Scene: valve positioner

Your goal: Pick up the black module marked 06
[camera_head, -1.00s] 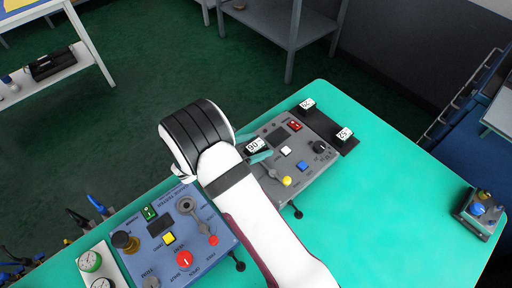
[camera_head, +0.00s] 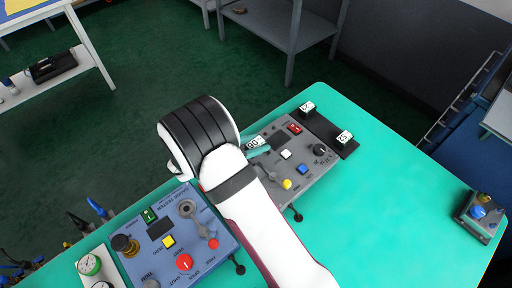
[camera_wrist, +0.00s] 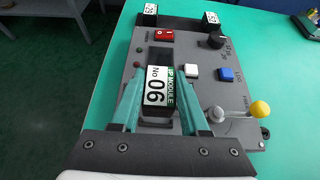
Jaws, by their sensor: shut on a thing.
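The black module marked 06 (camera_wrist: 157,85) has a white number label and a green strip reading "I/P MODULE". My gripper (camera_wrist: 160,92) is shut on it, with one green finger on each side in the wrist view. The module sits over the grey positioner panel (camera_wrist: 205,75), with a dark opening visible just beyond it. Its lower part is hidden, so I cannot tell whether it is clear of the panel. In the head view the module's label (camera_head: 254,142) shows beside my wrist, which hides most of the fingers.
The grey panel carries a red switch (camera_wrist: 165,35), a black knob (camera_wrist: 216,40), white and blue buttons, and a yellow-ended lever (camera_wrist: 259,108). Two labelled black modules (camera_head: 307,107) (camera_head: 344,137) stand on a black rack beyond. A blue tester (camera_head: 185,235) lies left.

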